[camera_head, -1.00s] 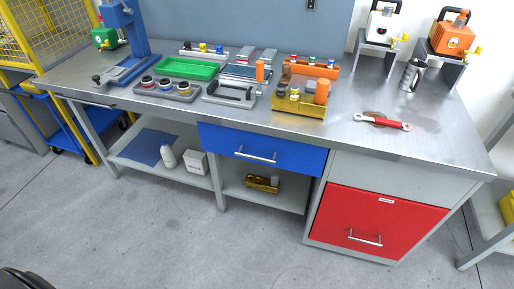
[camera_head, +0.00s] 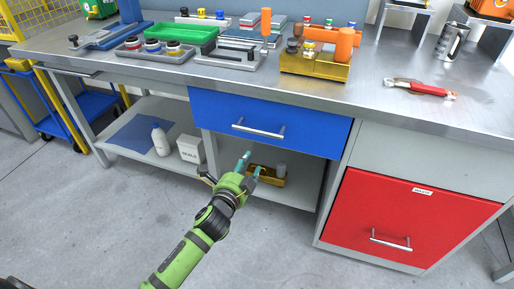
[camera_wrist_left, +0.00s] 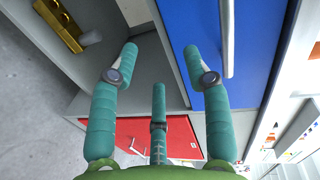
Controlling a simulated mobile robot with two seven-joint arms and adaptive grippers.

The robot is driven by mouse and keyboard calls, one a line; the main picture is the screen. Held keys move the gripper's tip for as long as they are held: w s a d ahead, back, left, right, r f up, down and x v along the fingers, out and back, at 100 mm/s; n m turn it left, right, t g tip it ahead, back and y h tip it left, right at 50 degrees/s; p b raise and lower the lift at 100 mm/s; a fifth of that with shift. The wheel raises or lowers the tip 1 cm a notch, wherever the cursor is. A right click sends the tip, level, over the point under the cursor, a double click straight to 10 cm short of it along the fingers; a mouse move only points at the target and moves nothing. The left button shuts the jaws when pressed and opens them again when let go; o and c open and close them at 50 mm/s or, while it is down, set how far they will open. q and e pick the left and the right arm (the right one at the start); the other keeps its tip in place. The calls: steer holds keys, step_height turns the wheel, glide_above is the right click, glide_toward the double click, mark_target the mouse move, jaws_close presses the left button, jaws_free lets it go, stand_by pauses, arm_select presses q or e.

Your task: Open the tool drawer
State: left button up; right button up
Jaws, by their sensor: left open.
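A blue drawer (camera_head: 297,120) with a silver bar handle (camera_head: 258,130) is shut under the workbench top. A larger red drawer (camera_head: 405,215) with its own bar handle (camera_head: 390,240) is shut at the lower right; its small label is too blurred to read. My left gripper (camera_head: 250,162) is open and empty, below and in front of the blue drawer's handle. In the left wrist view my left gripper's teal fingers (camera_wrist_left: 162,60) are spread, with the blue drawer (camera_wrist_left: 262,50) and its handle (camera_wrist_left: 227,38) just beyond the right finger. My right gripper is not in view.
The steel benchtop (camera_head: 400,115) holds a green tray (camera_head: 182,40), a brass fixture (camera_head: 315,65) and a red-handled tool (camera_head: 420,88). The shelf below holds a white box (camera_head: 190,149), a white bottle (camera_head: 160,141) and a brass part (camera_head: 268,175). The floor in front is clear.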

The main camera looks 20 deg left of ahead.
mark_target(258, 133)
arm_select(q)
steer(key=w+r, duration=0.2)
steer(key=w+r+m+t+b, duration=0.1)
steer(key=w+r, duration=0.1)
steer(key=w, duration=0.1)
steer(key=w+r+t+b, duration=0.1)
steer(key=w+r, duration=0.1)
steer(key=w, duration=0.1)
steer(key=shift+d+m, duration=0.3)
steer(key=shift+d, duration=0.05)
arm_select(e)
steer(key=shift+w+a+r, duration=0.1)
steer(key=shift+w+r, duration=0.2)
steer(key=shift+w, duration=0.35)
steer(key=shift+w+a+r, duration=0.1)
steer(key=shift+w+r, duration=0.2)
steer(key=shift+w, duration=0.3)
arm_select(q)
steer(key=shift+c, duration=0.4)
steer(key=shift+r, duration=0.1)
jaws_close()
